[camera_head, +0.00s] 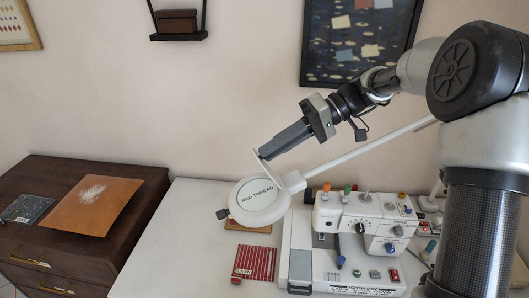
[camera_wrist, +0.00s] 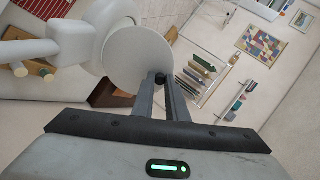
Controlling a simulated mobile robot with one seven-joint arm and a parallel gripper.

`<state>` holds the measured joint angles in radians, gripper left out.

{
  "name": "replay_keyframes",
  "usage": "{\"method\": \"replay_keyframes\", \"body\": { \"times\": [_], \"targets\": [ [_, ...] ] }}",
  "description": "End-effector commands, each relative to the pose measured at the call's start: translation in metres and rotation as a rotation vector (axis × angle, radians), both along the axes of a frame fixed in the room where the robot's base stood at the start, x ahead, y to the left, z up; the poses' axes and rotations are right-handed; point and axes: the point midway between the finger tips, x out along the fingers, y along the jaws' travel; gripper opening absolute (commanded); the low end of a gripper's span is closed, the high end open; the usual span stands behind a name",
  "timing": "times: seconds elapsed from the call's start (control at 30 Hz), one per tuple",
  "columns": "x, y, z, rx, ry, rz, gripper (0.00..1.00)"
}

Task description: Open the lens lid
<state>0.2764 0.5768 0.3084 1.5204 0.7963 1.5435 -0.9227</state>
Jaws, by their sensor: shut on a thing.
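The lens lid (camera_head: 273,170) is a thin white disc, seen nearly edge-on and tilted up from the head's far side. In the wrist view the lid (camera_wrist: 138,62) stands apart from the head's ring (camera_wrist: 103,24) over much of its edge. My gripper (camera_head: 262,154) is at the lid's raised edge. In the wrist view my gripper (camera_wrist: 160,80) is shut on a small dark knob (camera_wrist: 161,77) at the lid's rim. The hinge is not clear.
A white sewing machine (camera_head: 365,222) with coloured spools stands right of the head on the white table (camera_head: 190,225). A red striped cloth (camera_head: 256,263) lies in front. A brown cabinet (camera_head: 140,185) stands left. A framed picture (camera_head: 330,60) hangs behind my arm.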

Motion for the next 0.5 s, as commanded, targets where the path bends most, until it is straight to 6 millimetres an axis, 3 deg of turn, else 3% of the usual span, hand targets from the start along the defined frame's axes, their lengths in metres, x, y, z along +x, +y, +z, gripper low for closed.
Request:
{"method": "replay_keyframes", "body": {
  "times": [0.5],
  "targets": [
    [0.007, -0.015, 0.001, 0.177, 0.084, 0.0, 0.0]
  ]
}}
